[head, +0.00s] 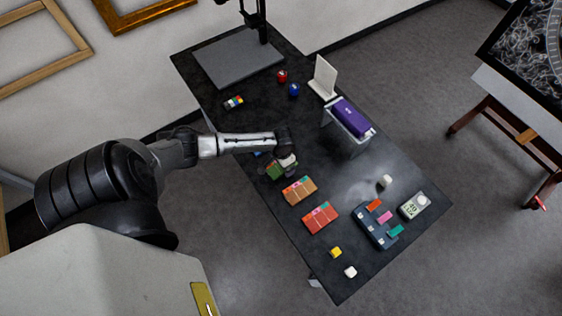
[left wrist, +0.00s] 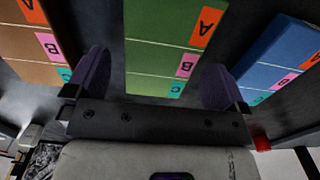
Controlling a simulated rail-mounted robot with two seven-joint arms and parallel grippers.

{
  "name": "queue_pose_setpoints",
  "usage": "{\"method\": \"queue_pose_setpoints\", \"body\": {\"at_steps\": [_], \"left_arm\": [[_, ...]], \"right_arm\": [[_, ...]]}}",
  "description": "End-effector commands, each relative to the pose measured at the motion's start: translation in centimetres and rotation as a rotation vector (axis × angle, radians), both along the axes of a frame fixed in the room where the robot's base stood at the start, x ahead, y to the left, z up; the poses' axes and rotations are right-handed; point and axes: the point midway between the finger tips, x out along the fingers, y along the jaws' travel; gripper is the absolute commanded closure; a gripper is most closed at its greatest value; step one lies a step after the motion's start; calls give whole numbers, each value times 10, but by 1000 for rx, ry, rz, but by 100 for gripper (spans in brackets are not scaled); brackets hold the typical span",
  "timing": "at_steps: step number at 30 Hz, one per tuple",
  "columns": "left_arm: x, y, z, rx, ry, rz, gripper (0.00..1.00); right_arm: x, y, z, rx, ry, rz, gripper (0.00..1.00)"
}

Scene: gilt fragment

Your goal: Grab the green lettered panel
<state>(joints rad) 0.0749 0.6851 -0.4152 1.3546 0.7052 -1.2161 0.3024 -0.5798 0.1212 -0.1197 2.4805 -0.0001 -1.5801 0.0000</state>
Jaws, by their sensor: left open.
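The green lettered panel (head: 274,172) lies on the black table in the head view, partly hidden by my left gripper (head: 287,160). In the left wrist view the green panel (left wrist: 160,40) shows orange, pink and teal tabs with the letters A, B and C. My left gripper (left wrist: 154,75) is open there, with one purple finger on each side of the panel's lettered end. A gap shows at the left finger; I cannot tell whether the right finger touches the panel. My right gripper is in neither view.
A brown lettered panel (left wrist: 28,45) and a blue lettered panel (left wrist: 275,62) flank the green one closely. A red panel (head: 320,217) lies nearer the front. A purple box (head: 351,117) on a stand and a blue tray (head: 374,228) are to the right.

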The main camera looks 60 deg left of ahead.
Motion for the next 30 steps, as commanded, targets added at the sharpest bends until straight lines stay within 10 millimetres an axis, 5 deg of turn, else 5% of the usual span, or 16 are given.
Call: {"method": "queue_pose_setpoints", "body": {"at_steps": [13, 30], "left_arm": [[0, 0, -14, 1, 0, -1, 1], [0, 0, -13, 1, 0, -1, 51]], "right_arm": [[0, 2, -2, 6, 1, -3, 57], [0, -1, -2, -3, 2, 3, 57]]}}
